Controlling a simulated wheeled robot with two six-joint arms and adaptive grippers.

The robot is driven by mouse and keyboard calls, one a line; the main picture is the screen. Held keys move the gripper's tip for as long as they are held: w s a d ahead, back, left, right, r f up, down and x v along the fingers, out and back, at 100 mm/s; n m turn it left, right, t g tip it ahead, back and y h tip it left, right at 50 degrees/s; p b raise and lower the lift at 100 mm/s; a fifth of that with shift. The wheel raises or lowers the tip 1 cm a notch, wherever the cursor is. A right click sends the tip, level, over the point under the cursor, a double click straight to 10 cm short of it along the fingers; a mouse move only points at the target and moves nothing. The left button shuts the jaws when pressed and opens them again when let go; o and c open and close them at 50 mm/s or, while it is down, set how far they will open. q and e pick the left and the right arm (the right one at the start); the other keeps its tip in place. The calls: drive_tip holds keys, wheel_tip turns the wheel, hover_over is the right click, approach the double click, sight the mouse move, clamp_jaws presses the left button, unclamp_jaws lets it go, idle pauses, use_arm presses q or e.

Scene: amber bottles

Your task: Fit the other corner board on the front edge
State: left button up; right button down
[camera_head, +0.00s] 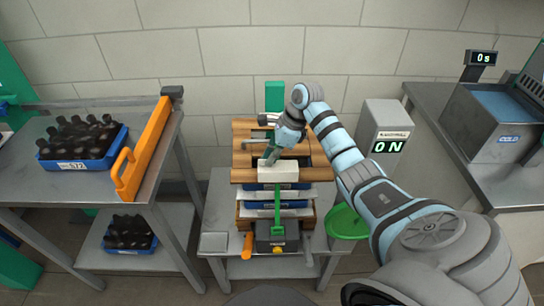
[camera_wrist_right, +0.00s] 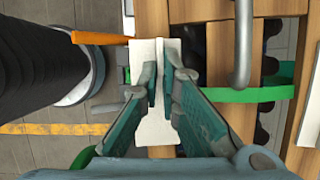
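A white corner board (camera_head: 278,172) lies at the front edge of the slatted wooden top (camera_head: 245,176) of the stack. My right gripper (camera_head: 270,160) reaches down to it from behind. In the right wrist view, the board (camera_wrist_right: 155,130) has a raised ridge between the two fingers of the right gripper (camera_wrist_right: 160,72), which are closed on it. Whether the board rests fully on the wood is hard to tell. A green strap (camera_head: 277,205) hangs down the front of the stack below the board. A pale piece (camera_head: 270,118) at the back edge is partly hidden by my arm. My left gripper is out of view.
A dark strapping tool (camera_head: 277,236) with an orange handle (camera_head: 247,245) sits in front of the stack. A green round dish (camera_head: 346,222) is to its right. A rack with blue crates of bottles (camera_head: 80,150) and an orange rail (camera_head: 143,150) stands left.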

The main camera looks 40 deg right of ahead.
drive_tip(key=shift+f+b, duration=0.7)
drive_tip(key=shift+f, duration=0.25)
drive_tip(key=c, duration=1.7)
unclamp_jaws()
drive_tip(key=shift+r, duration=0.15)
drive_tip(key=shift+r+p, duration=2.65)
drive_tip(key=shift+r, duration=0.85)
drive_tip(key=shift+f, duration=0.1)
